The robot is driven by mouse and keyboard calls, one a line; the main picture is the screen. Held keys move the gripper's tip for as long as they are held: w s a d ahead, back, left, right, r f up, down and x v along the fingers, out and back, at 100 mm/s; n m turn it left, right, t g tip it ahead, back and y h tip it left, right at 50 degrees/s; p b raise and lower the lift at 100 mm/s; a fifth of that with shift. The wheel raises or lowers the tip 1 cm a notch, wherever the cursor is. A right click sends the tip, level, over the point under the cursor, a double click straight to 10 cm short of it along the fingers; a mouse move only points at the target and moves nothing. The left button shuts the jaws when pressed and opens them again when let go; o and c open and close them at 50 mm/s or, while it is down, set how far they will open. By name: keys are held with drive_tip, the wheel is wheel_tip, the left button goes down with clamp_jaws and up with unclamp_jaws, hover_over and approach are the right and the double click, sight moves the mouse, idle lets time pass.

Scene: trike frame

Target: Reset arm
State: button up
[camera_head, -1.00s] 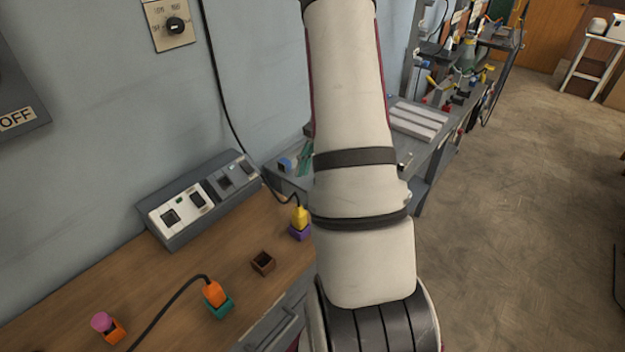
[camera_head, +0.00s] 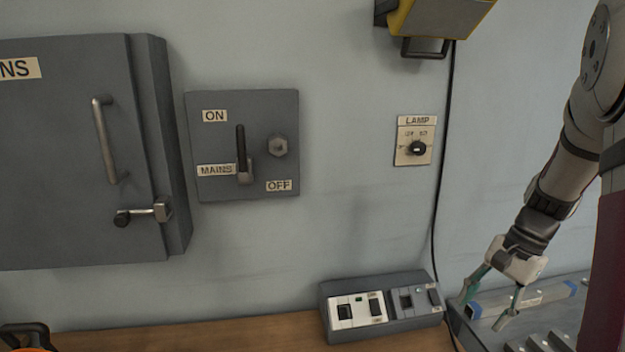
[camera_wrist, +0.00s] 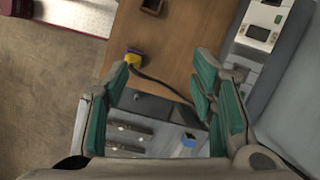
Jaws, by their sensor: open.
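My gripper (camera_head: 484,312) is at the right in the head view, at the end of my arm, pointing down in front of the grey bench beyond the wooden table. Its two green-padded fingers are apart with nothing between them. In the wrist view my gripper (camera_wrist: 165,78) also shows open and empty. A yellow plug (camera_wrist: 133,60) on a purple base lies beyond the left fingertip there, with a black cord running from it.
A grey switch box (camera_head: 382,308) sits on the wooden table (camera_head: 240,335). On the wall are a mains switch (camera_head: 215,150), a grey cabinet (camera_head: 60,160) and a lamp dial (camera_head: 415,147). A yellow box (camera_head: 440,18) hangs above. A brown socket (camera_wrist: 152,6) shows in the wrist view.

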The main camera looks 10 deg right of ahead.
drive_tip(key=s+a+r+n+t+h, duration=0.1)
drive_tip(key=s+a+r+n+h, duration=0.15)
drive_tip(key=a+r+n, duration=0.75)
drive_tip(key=s+a+r+n+t, duration=0.1)
drive_tip(key=s+a+r+n, duration=0.1)
drive_tip(key=s+a, duration=0.2)
drive_tip(key=s+a+r+n+t, duration=0.2)
drive_tip(key=s+a, duration=0.3)
drive_tip(key=a, duration=0.5)
drive_tip(key=shift+s+r+t+h, duration=0.2)
drive_tip(key=shift+r+t+h, duration=0.1)
drive_tip(key=shift+r+h, duration=0.15)
